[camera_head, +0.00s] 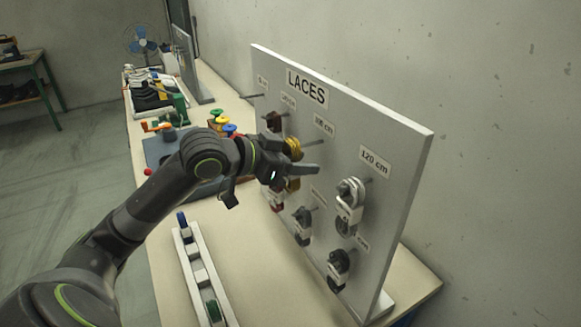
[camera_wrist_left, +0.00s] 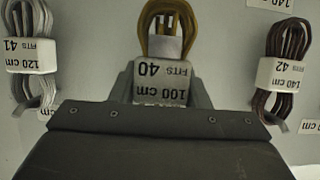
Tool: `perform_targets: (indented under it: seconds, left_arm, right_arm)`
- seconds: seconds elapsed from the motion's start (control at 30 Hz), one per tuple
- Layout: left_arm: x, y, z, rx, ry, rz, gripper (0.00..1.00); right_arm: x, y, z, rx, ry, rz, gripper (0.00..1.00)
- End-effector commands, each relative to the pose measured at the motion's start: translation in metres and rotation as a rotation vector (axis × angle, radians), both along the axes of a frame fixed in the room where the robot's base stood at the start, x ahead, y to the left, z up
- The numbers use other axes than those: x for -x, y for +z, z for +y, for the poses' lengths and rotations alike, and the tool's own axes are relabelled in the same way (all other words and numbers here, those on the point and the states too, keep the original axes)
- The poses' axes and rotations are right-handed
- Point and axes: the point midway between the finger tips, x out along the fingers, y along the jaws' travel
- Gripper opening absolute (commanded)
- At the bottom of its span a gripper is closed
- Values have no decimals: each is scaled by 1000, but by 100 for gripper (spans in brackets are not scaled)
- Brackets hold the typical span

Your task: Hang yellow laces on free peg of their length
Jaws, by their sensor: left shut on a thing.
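The yellow laces (camera_head: 293,146) are a looped bundle in a white band, which reads 100 cm, fits 40, in the left wrist view (camera_wrist_left: 161,82). My left gripper (camera_head: 300,172) is shut on this bundle at the face of the grey LACES board (camera_head: 402,150). I cannot tell whether the loop is around a peg, because the gripper covers that part. The peg at the board's upper left (camera_head: 252,96) shows bare. My right gripper is not in view.
White laces (camera_head: 351,190) hang under the 120 cm label, and brown laces (camera_head: 273,121) hang on the other side. Dark laces (camera_head: 339,264) hang lower. A narrow white rack (camera_head: 197,262) and a blue-grey mat (camera_head: 158,150) are on the table.

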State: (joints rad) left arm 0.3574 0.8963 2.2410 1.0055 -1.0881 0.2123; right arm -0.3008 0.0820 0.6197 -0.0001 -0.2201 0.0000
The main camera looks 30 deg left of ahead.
Motion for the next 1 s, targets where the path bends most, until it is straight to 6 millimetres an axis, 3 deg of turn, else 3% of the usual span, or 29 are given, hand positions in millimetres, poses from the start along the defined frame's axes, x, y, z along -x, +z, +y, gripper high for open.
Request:
perform_targets:
  seconds: [0.5, 1.0]
  left_arm:
    - [-24, -6, -15, 3, -2, 2, 20]
    - [-28, -12, -16, 0, 1, 7, 20]
  right_arm:
    - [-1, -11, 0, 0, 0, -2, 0]
    - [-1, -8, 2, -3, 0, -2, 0]
